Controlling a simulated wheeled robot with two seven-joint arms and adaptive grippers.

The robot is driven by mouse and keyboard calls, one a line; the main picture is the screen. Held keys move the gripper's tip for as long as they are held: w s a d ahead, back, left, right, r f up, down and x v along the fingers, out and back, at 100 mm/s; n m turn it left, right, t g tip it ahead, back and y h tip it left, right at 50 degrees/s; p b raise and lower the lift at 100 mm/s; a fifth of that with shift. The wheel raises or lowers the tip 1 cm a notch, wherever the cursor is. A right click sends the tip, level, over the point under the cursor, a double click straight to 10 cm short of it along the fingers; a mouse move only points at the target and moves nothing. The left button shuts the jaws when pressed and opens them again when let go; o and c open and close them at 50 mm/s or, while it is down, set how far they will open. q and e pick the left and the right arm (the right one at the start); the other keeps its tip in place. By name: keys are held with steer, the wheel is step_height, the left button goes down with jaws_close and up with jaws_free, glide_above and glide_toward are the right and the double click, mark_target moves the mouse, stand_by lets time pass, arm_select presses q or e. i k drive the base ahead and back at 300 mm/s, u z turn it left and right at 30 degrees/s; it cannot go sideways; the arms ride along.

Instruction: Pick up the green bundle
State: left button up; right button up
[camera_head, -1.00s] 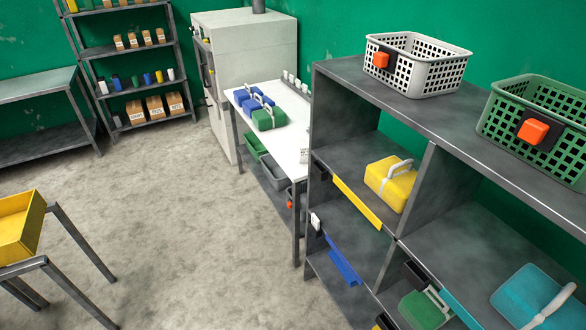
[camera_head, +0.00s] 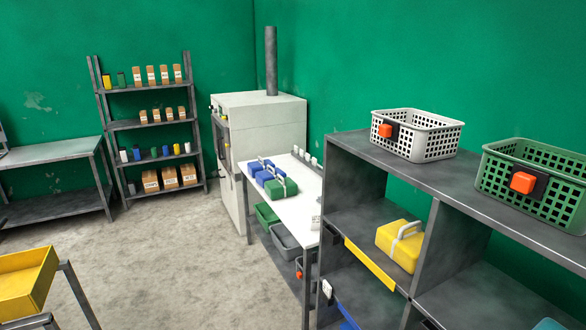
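A yellow bundle (camera_head: 399,246) with a white strap and handle sits in an upper compartment of the grey shelf unit (camera_head: 456,194). Neither of my grippers is in view, so I cannot see either one near the bundles.
A white basket (camera_head: 417,136) and a green basket (camera_head: 533,186) stand on the shelf unit. Bins, including a grey one (camera_head: 285,240), sit under the table. A yellow tray (camera_head: 25,282) is at lower left. Bare floor (camera_head: 165,255) lies between.

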mark_target(277, 189)
steer(key=u, duration=0.8)
steer(key=i, duration=1.8)
steer(key=u, duration=0.7)
steer(key=i, duration=2)
steer(key=z, duration=0.35)
steer(key=i, duration=1.35)
steer(key=z, duration=1.9)
steer(key=i, duration=0.95)
steer(key=z, duration=0.75)
